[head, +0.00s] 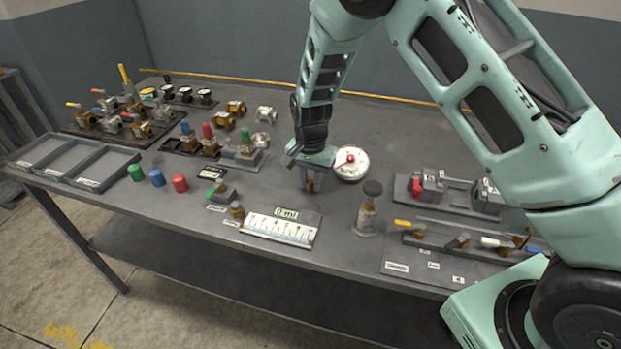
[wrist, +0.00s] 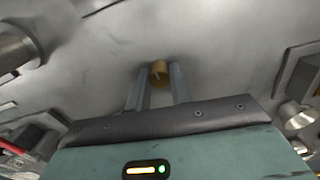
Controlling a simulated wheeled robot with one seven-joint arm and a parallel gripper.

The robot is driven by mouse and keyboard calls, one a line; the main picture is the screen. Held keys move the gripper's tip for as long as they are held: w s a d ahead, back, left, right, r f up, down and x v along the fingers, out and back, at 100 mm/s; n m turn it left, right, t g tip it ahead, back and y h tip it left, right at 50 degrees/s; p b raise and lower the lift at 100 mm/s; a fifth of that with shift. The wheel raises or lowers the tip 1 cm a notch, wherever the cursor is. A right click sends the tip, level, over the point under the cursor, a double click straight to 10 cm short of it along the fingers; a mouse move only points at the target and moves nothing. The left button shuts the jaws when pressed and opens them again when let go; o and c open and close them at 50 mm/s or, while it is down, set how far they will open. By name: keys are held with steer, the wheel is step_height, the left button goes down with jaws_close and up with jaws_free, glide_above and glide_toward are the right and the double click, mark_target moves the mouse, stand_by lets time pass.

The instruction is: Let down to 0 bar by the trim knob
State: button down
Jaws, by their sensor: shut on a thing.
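My gripper (head: 309,176) points down over the middle of the table. In the wrist view its two fingers (wrist: 159,80) stand on either side of a small brass knob (wrist: 159,72), shut on it. The brass knob (head: 310,186) also shows below my gripper in the head view, partly hidden by the fingers. A round white gauge (head: 345,170) with a red centre stands just right of my gripper. Its needle and reading are too small to make out.
A post with a dark round top (head: 367,209) stands right of the gripper. A white chart card (head: 281,229) lies in front. Lever valves (head: 458,242) and a red clamp block (head: 432,186) are at right. Colored caps (head: 157,178) and trays (head: 75,164) are at left.

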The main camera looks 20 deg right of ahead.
mark_target(311, 181)
steer(key=shift+m, duration=0.5)
steer(key=c, duration=1.3)
jaws_free()
steer(key=shift+o, duration=0.2)
steer(key=shift+r, duration=0.15)
step_height(311, 181, up, 17)
steer(key=b, duration=0.1)
steer(key=shift+b, duration=0.35)
